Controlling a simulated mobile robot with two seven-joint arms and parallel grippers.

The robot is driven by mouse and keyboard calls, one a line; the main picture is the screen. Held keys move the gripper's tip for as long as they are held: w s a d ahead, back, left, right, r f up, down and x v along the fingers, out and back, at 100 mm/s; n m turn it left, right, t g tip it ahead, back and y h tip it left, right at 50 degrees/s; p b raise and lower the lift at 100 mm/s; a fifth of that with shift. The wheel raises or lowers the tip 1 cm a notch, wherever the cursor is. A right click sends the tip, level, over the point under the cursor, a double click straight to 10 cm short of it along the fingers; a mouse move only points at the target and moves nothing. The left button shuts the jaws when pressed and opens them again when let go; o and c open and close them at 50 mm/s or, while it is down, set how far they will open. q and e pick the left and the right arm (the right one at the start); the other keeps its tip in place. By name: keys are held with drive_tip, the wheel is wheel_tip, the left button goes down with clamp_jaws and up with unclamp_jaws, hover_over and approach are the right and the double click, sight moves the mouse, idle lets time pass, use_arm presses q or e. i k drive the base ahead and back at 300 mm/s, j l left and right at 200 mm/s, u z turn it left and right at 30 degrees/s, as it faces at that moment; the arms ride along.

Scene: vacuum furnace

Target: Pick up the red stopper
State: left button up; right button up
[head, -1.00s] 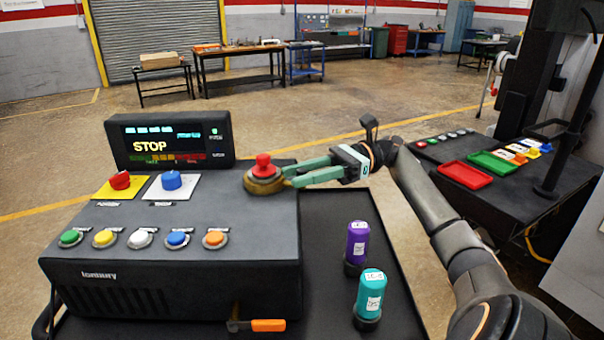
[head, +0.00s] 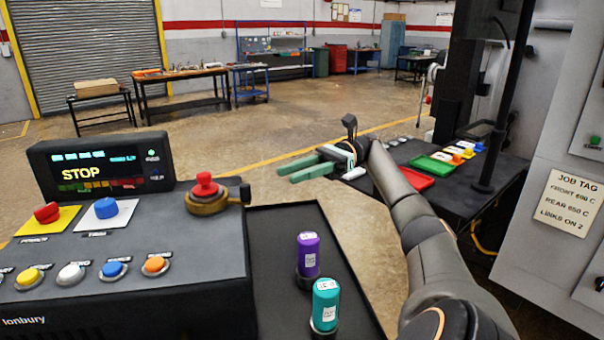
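A red knob-shaped stopper (head: 204,184) sits upright in a round brass collar (head: 207,205) at the back right corner of the dark console (head: 150,250). My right gripper (head: 284,172) has green fingers and hangs to the right of the stopper, clear of it. Its two fingers are apart, with nothing seen between them, and point left toward the console side. My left gripper is not in view.
A purple-capped bottle (head: 308,255) and a teal-capped bottle (head: 325,304) stand on the black tray (head: 270,232) right of the console. A side bench (head: 455,185) with red and green trays is at right. A red knob (head: 46,212) and blue knob (head: 106,207) sit on the console.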

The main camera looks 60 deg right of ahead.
sight(205, 187)
drive_tip(key=k+l, duration=0.7)
drive_tip(key=k, duration=0.2)
